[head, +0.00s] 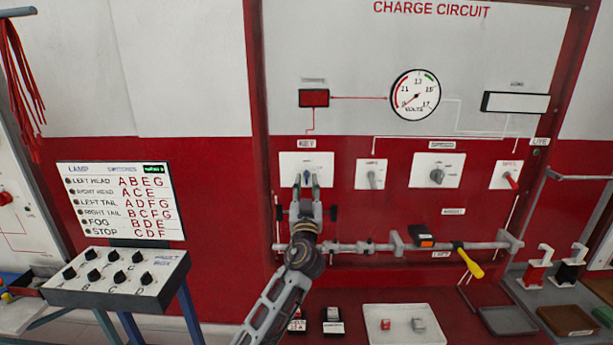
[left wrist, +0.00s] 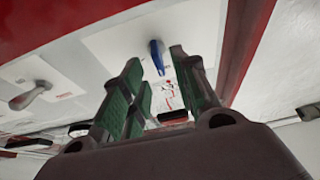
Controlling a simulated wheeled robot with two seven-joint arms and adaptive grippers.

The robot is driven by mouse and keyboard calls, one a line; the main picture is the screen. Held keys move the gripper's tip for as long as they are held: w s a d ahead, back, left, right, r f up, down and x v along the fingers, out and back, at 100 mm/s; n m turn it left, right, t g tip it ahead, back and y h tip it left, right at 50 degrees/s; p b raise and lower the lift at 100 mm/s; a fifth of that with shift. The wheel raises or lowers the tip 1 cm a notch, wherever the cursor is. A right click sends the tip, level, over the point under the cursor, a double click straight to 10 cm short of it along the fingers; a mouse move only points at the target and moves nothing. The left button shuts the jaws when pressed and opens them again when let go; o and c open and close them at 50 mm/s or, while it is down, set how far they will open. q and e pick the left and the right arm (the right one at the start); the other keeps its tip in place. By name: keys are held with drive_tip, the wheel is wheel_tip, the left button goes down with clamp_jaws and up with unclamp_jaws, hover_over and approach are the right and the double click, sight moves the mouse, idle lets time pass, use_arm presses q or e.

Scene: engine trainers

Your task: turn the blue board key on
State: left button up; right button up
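The blue key (head: 306,176) sits on a white plate (head: 322,161) marked KEY on the red lower part of the charge circuit board. In the left wrist view the blue key (left wrist: 157,56) shows as a short lever. My left gripper (head: 306,183) is right in front of the key and partly hides it. In the left wrist view its green-padded fingers (left wrist: 156,70) are open, with the key seen in the gap between the tips. I cannot tell whether either finger touches it. My right gripper is not in view.
A grey lever (head: 372,179), a grey knob (head: 437,175) and a red lever (head: 511,179) are to the right on the board. A rail (head: 365,248) with a yellow-handled tool (head: 469,263) runs below. A switch box (head: 117,278) stands at left.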

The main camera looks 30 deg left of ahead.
sight(306, 178)
use_arm(q)
drive_tip(key=shift+p+x, duration=0.4)
drive_tip(key=shift+x, duration=1.2)
drive_tip(key=shift+c, duration=0.3)
clamp_jaws()
